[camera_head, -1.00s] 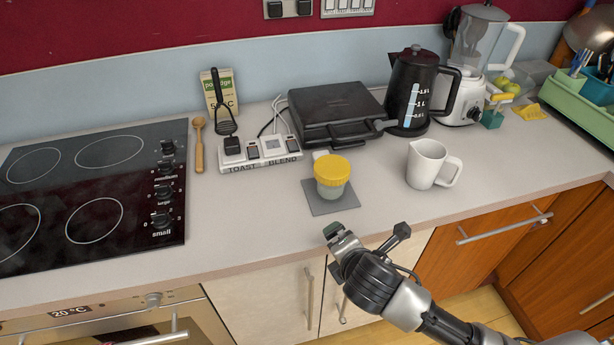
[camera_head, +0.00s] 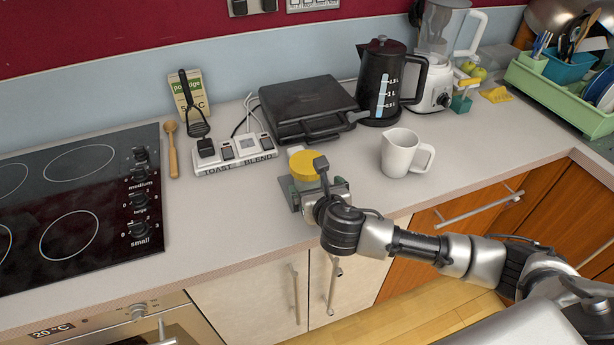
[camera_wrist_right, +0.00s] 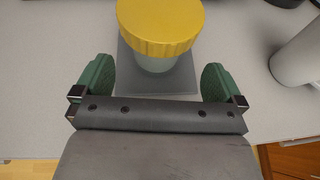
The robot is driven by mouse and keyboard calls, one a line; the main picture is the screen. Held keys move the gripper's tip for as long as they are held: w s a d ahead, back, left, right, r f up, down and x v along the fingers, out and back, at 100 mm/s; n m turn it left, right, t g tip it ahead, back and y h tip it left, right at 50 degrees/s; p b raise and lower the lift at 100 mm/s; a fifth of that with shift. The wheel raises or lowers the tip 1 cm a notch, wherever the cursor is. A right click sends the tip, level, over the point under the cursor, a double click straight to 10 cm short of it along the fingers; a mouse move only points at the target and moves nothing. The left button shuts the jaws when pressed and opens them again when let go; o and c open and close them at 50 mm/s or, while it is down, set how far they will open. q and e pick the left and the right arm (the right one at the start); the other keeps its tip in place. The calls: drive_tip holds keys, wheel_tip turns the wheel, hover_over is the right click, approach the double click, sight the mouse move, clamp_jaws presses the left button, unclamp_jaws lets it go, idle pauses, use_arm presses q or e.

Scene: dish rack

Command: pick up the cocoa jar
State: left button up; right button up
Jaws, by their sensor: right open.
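The cocoa jar (camera_head: 304,165), with a yellow lid and a pale body, stands upright on a grey square mat (camera_head: 288,194) near the counter's front edge. In the wrist view the jar (camera_wrist_right: 158,30) is straight ahead, just beyond the fingertips. My right gripper (camera_head: 316,180) is at the jar's front side in the head view and partly hides its body. In the wrist view its two green finger pads (camera_wrist_right: 156,80) are wide apart with nothing between them but the mat's near part. My left gripper is not in view.
A white mug (camera_head: 398,153) stands to the right of the jar. A black grill (camera_head: 305,105), a labelled switch block (camera_head: 235,152) and a kettle (camera_head: 385,85) are behind. The hob (camera_head: 80,200) is at left. Bare counter lies between hob and jar.

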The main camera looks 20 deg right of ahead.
sight(312, 169)
drive_tip(key=x, duration=0.5)
drive_tip(key=shift+a+f+p, duration=0.2)
drive_tip(key=shift+f+p, duration=0.05)
drive_tip(key=shift+p, duration=0.1)
drive_tip(key=shift+r, duration=0.1)
drive_tip(key=c, duration=1.2)
drive_tip(key=shift+r, duration=0.1)
drive_tip(key=r, duration=0.4)
drive_tip(key=shift+d+r, duration=0.15)
drive_tip(key=shift+d, duration=0.15)
drive_tip(key=s+d+r, duration=0.2)
drive_tip(key=d, duration=0.1)
drive_tip(key=s+d+r+b, duration=0.1)
drive_tip(key=s+d+r, duration=0.1)
drive_tip(key=d, duration=0.1)
drive_tip(key=s+d+r, duration=0.2)
drive_tip(key=d, duration=0.1)
drive_tip(key=shift+s+r, duration=0.25)
drive_tip(key=shift+s, duration=0.1)
